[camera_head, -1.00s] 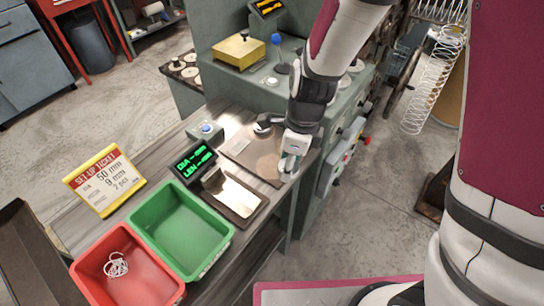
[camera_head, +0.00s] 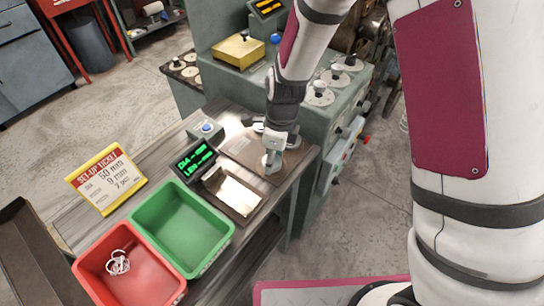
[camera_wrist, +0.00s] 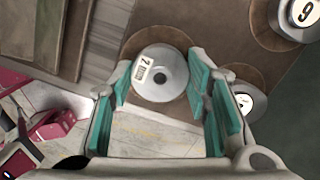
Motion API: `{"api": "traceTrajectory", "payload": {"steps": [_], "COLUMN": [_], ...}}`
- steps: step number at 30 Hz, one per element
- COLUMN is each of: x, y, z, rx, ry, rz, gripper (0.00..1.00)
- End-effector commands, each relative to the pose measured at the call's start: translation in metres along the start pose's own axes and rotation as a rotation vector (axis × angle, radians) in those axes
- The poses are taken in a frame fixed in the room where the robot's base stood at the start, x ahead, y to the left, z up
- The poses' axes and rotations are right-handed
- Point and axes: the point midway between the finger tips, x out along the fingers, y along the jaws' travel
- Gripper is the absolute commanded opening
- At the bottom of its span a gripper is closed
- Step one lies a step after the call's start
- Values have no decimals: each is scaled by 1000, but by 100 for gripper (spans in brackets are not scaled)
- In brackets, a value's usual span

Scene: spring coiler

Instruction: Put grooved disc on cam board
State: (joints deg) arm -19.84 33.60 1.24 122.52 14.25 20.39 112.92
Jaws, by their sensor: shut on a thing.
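The grooved disc (camera_wrist: 160,73) is a pale metal disc with a dark centre and a white label, lying between my gripper's teal pads. My gripper (camera_wrist: 166,100) is shut on it. In the head view my gripper (camera_head: 272,154) is low over the right part of the brown cam board (camera_head: 238,147), with the disc (camera_head: 271,166) just under the fingers. The cam board also shows in the wrist view (camera_wrist: 285,75), with darker round spots on it. I cannot tell whether the disc touches the board.
A shallow metal tray (camera_head: 233,193), a green bin (camera_head: 182,228), a red bin (camera_head: 130,280), a green-digit display (camera_head: 196,160) and a set-up ticket (camera_head: 106,180) stand along the bench.

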Motion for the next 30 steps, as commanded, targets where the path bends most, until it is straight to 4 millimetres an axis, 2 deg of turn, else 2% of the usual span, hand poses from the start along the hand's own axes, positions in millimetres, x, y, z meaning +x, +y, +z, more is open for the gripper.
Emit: {"api": "traceTrajectory", "payload": {"steps": [2, 3, 5, 6, 14, 19, 23, 30], "x": [2, 3, 2, 2, 2, -8, -29, -79], "y": [0, 0, 0, 0, 0, -1, -1, 0], "z": [0, 0, 0, 0, 0, 0, 1, 1], "rx": [0, 0, 0, 0, 0, -1, -1, -2], "ry": [0, 1, 0, 0, 0, -1, -3, -3], "rz": [0, 1, 0, 0, 0, -3, -4, -4], "gripper": [5, 48, 62, 64, 64, 64, 64, 64]}}
